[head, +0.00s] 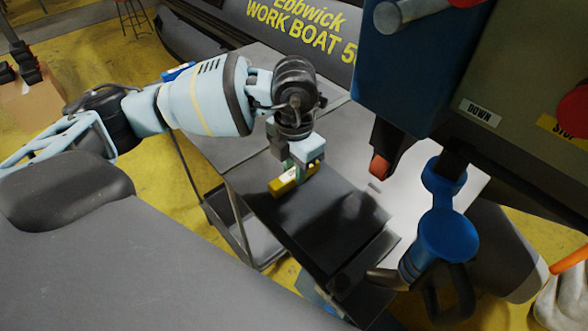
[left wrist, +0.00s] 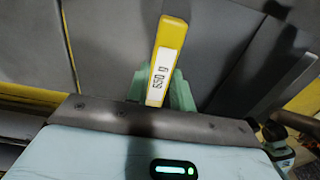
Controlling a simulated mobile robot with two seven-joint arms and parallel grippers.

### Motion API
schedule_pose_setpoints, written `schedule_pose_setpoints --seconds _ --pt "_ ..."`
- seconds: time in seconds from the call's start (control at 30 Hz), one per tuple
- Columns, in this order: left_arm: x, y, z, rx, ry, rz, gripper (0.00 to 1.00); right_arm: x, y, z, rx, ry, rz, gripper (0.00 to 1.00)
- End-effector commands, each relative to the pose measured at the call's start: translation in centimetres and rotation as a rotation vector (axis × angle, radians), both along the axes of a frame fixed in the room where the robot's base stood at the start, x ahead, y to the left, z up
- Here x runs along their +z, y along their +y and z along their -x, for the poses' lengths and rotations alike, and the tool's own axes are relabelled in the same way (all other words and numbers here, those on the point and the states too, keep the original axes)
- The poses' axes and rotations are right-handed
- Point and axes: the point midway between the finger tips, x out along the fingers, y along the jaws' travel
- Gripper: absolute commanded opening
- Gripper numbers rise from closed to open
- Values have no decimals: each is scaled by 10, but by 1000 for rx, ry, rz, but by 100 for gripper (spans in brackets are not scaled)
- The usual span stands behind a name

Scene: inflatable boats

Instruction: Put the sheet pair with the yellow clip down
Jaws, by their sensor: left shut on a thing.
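The yellow clip (head: 294,181) is in my left gripper (head: 300,165), which is shut on it. The pair stretches from the clip toward the lower right, over a grey metal table (head: 225,130). I cannot tell whether it touches the table or hangs just above it. In the left wrist view the clip (left wrist: 168,50) stands between green fingertips, with a printed label, and grey sheet surfaces lie behind it. My right gripper is not in view.
A machine with a DOWN label (head: 480,113) and a blue handle-like part (head: 447,235) overhangs the right side of the table. A grey boat tube (head: 130,250) fills the lower left. A lettered work boat (head: 290,30) lies behind the table.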

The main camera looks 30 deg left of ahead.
Motion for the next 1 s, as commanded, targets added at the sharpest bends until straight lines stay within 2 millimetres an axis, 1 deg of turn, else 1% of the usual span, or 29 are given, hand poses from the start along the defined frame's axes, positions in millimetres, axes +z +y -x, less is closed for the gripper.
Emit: schedule_pose_setpoints --seconds 0.1,0.33,0.47,0.5,0.63,0.9,1.0 --pt "-10 0 0 0 -3 0 0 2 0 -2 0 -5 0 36" --pt "-10 0 0 0 -3 1 0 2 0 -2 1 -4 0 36" --pt "-14 0 0 0 -2 1 0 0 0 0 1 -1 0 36" --pt "-14 0 0 0 -2 1 27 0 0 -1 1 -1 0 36" --pt "-13 0 0 0 -2 1 44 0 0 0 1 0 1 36" --pt "-13 0 0 0 -2 1 45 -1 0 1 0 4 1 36" --pt "-8 0 -1 0 -4 0 45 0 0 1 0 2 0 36"
